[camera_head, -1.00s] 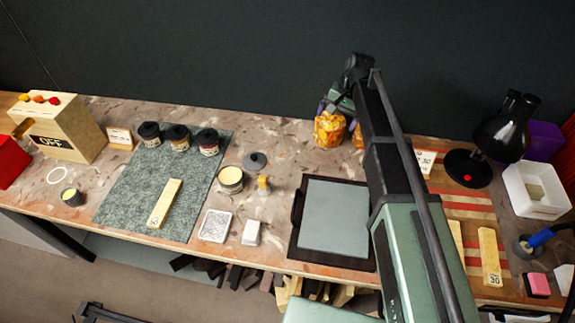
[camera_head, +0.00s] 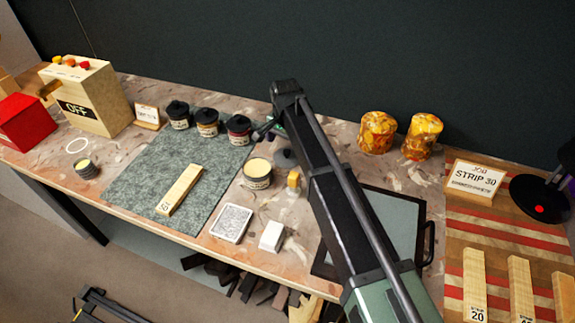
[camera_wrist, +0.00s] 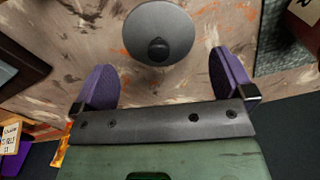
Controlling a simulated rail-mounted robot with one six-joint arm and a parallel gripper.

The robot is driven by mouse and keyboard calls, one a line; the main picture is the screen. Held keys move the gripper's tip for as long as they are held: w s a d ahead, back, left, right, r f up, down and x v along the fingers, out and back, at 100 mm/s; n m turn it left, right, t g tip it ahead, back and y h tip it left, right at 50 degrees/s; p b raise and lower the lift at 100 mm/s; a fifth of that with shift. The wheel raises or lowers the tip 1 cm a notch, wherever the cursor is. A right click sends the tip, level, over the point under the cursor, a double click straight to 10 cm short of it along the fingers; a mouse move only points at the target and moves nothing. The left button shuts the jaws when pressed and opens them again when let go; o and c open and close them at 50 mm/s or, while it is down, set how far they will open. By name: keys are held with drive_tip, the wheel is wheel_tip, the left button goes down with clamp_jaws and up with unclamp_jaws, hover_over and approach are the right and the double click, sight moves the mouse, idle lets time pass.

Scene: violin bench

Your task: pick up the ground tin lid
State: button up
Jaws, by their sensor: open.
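The ground tin lid is a round grey disc with a dark knob. In the wrist view the lid (camera_wrist: 172,30) lies on the bench just beyond the two purple fingers of my gripper (camera_wrist: 161,65), roughly centred between them. My gripper is open and empty, with no finger touching the lid. In the head view the lid (camera_head: 281,156) shows partly beside my arm, to the right of an open tin (camera_head: 257,178) with cream contents. The gripper is mostly hidden behind the arm there.
Several dark-lidded jars (camera_head: 207,123) stand on the grey felt mat (camera_head: 140,180), left of the lid. A small yellow-topped item (camera_head: 293,181) stands close in front of the lid. A dark-framed tray (camera_head: 427,247) and two amber jars (camera_head: 377,133) are to the right.

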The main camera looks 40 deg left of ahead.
sight(286, 152)
wheel_tip(286, 152, down, 5)
drive_tip(key=b, duration=0.5)
drive_tip(key=shift+d+f, duration=0.1)
drive_tip(key=shift+f, duration=0.1)
drive_tip(key=shift+r, duration=0.25)
drive_tip(key=c, duration=0.6)
drive_tip(key=shift+o, duration=0.2)
drive_tip(key=shift+r, duration=0.15)
